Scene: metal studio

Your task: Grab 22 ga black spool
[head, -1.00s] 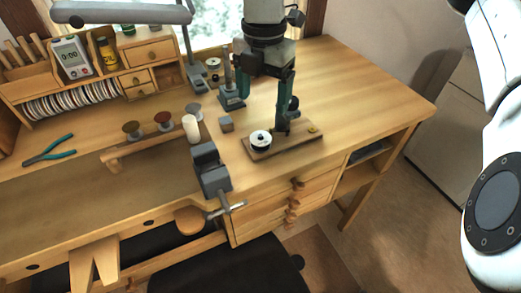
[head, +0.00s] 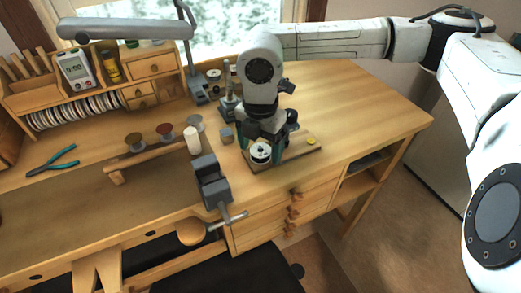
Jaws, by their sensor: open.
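A small spool with white flanges and a dark centre (head: 260,152) stands on a wooden board (head: 298,149) at the bench's front right. I cannot read its label, so I cannot tell from the picture whether it is the 22 ga black one. My gripper (head: 261,143) is open just above and behind this spool, with teal fingers showing at either side. The gripper body hides part of the board. Another white-and-dark spool (head: 213,74) is at the back, near the lamp base.
A grey vise (head: 211,182) stands close to the left of the board. A wooden rack (head: 150,158) holds brown, reddish and grey spools and a white cylinder (head: 193,141). A small grey block (head: 227,135) is nearby. The bench's right side (head: 370,110) is clear.

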